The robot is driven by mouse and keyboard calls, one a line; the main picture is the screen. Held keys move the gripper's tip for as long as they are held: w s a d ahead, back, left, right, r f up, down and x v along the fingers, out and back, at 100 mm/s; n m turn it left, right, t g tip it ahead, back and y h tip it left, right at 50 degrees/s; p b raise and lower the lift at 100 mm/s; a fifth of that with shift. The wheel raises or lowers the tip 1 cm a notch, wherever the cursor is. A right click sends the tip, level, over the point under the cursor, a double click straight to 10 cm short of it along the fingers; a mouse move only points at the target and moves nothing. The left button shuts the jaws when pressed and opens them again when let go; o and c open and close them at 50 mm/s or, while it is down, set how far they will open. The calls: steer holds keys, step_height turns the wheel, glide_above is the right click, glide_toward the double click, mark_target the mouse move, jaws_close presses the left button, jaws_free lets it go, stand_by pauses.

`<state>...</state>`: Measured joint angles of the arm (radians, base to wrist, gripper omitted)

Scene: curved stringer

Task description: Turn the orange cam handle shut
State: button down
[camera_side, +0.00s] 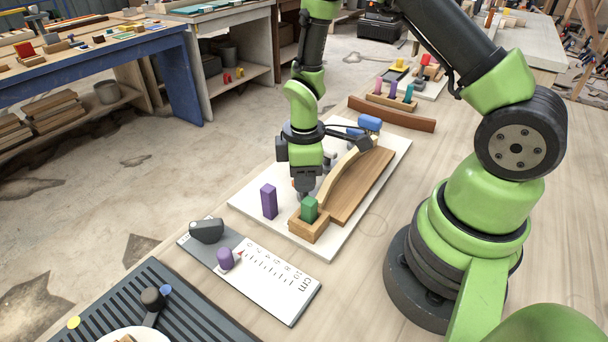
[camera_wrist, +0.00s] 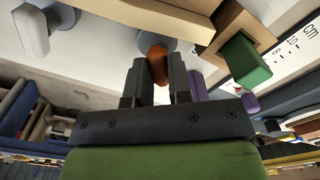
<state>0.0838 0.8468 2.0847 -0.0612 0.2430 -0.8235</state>
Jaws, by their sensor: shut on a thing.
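The orange cam handle (camera_wrist: 156,60) shows in the wrist view between the two dark fingers of my gripper (camera_wrist: 157,84), which is shut on it. In the side view my gripper (camera_side: 304,188) points down at the white board (camera_side: 268,225), just left of the pale curved wooden strip (camera_side: 338,168). The handle is mostly hidden by my gripper there, and its angle is hard to tell. The strip lies along a brown wooden piece (camera_side: 362,185).
A purple block (camera_side: 269,202) stands upright close left of my gripper. Blue cylinders (camera_side: 370,122) sit at the far end of the white board. A ruler plate (camera_side: 270,278) with a short purple peg (camera_side: 225,258) lies in front. Bare table is free to the right.

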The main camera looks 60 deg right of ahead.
steer(key=m, duration=0.4)
steer(key=shift+m, duration=1.8)
steer(key=c, duration=1.3)
jaws_free()
step_height(320, 180, up, 10)
steer(key=shift+r, duration=0.1)
